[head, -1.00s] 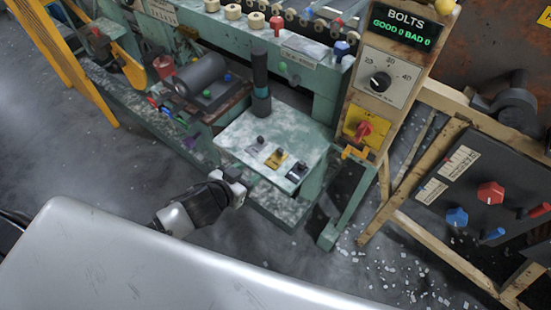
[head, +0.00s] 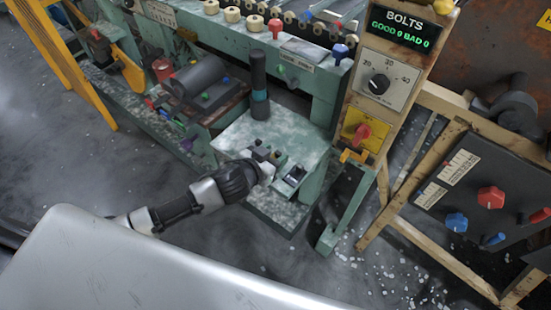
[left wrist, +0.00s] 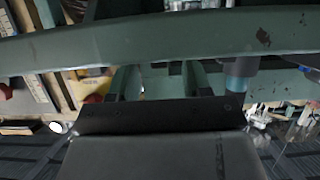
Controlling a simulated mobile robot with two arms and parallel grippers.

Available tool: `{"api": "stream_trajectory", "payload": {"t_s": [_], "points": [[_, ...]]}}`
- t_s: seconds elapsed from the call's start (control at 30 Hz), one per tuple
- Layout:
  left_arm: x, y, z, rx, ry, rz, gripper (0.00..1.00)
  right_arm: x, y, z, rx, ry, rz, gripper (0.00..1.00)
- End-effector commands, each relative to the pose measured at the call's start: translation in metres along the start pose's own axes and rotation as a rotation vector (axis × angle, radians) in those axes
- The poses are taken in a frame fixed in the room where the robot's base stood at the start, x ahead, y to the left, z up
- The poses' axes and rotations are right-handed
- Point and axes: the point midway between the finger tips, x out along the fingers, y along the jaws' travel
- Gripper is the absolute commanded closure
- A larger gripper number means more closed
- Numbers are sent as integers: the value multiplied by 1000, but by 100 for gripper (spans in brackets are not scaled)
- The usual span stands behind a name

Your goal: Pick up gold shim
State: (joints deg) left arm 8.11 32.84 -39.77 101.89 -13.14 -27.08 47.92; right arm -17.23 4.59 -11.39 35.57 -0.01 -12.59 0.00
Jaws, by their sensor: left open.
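A pale, speckled shelf (head: 240,132) juts from the green machine in the head view, with small parts along its front. My left gripper (head: 268,167) is over the front edge of the shelf, among these parts. It is open. The gold shim is hidden behind or under the gripper in the head view, and I cannot make it out in the left wrist view. A dark part (head: 294,176) lies just right of the gripper. In the left wrist view, two finger-like shapes of the left gripper (left wrist: 160,82) stand apart. My right gripper is not in view.
A dark upright cylinder (head: 259,88) stands at the back of the shelf. A control post with a dial and red knob (head: 362,132) rises to the right. A dark panel with red and blue knobs (head: 490,197) is further right.

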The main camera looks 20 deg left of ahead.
Motion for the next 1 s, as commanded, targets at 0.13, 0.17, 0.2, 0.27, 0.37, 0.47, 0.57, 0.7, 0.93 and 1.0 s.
{"api": "stream_trajectory", "payload": {"t_s": [0.13, 0.17, 0.2, 0.27, 0.37, 0.47, 0.57, 0.7, 0.93, 1.0], "points": [[11, 0, 0, 1, 0, 1, 51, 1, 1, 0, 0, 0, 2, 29], [11, 0, 1, 0, 0, 1, 51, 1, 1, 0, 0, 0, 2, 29], [12, 0, 1, 0, -1, 1, 51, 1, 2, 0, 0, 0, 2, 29], [11, 0, 1, 0, -1, 1, 51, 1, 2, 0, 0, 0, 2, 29], [11, 0, 1, 0, -1, 1, 54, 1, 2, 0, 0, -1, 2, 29], [11, 0, 1, 0, -1, 1, 69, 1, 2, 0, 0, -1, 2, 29], [11, 0, 0, 0, 0, 1, 82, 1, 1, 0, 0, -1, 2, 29], [11, 0, 0, 0, 0, 1, 82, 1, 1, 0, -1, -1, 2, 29], [8, 0, -8, 1, 2, 0, 82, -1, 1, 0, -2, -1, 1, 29], [5, 0, -14, 0, 2, 1, 82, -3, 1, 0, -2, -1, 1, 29]]}}
